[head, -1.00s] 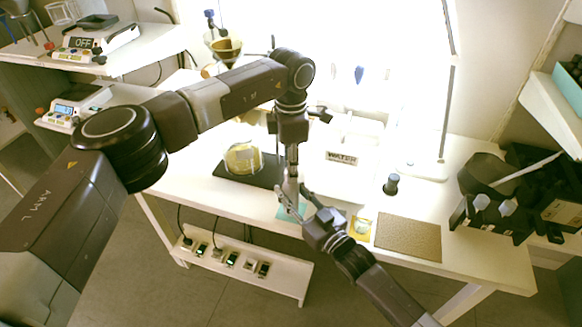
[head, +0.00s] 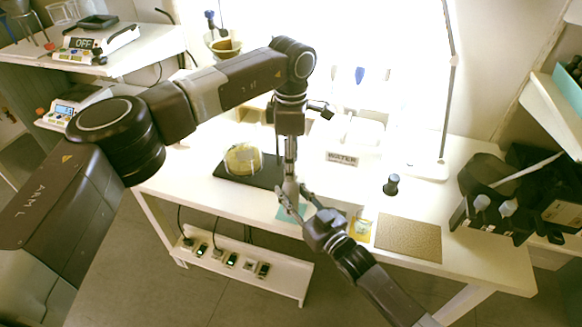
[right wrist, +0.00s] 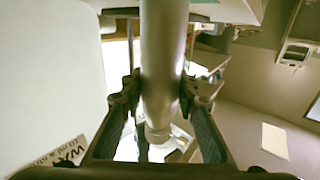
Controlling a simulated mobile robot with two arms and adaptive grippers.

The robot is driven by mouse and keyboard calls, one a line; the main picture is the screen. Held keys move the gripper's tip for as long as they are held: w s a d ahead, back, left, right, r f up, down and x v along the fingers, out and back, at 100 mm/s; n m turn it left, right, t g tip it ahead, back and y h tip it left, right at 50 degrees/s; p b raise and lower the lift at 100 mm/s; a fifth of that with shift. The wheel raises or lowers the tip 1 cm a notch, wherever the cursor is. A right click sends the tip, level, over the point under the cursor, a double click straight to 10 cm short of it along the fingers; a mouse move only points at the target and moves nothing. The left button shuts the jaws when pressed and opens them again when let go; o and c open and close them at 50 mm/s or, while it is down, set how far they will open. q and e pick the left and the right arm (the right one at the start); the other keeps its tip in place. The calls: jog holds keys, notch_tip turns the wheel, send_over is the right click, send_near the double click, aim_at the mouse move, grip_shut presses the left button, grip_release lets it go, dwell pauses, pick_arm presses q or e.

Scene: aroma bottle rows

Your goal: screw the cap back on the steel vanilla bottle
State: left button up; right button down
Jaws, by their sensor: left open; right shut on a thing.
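The steel vanilla bottle (head: 290,187) is a slim grey metal cylinder, upright over the front edge of the table in the head view. My right gripper (head: 295,200) is shut around it from the lower right. In the right wrist view the bottle (right wrist: 163,65) runs between both fingers of my right gripper (right wrist: 158,92), with a narrower ringed end below them. My left gripper (head: 290,142) points down directly over the bottle and is open; its fingertips are hard to make out. I cannot pick out the cap, or tell whether it is on the bottle.
A WATER sign (head: 342,159), a small dark bottle (head: 391,185), a brown mat (head: 408,238) and a yellow card (head: 360,229) lie to the right. A black rack (head: 490,220) stands at far right.

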pick_arm(q)
notch_tip(320, 180, up, 10)
dwell(0.3)
jog(key=shift+f, duration=0.1)
pick_arm(e)
jog(key=c, duration=1.4)
grip_release()
jog(key=v, duration=1.2)
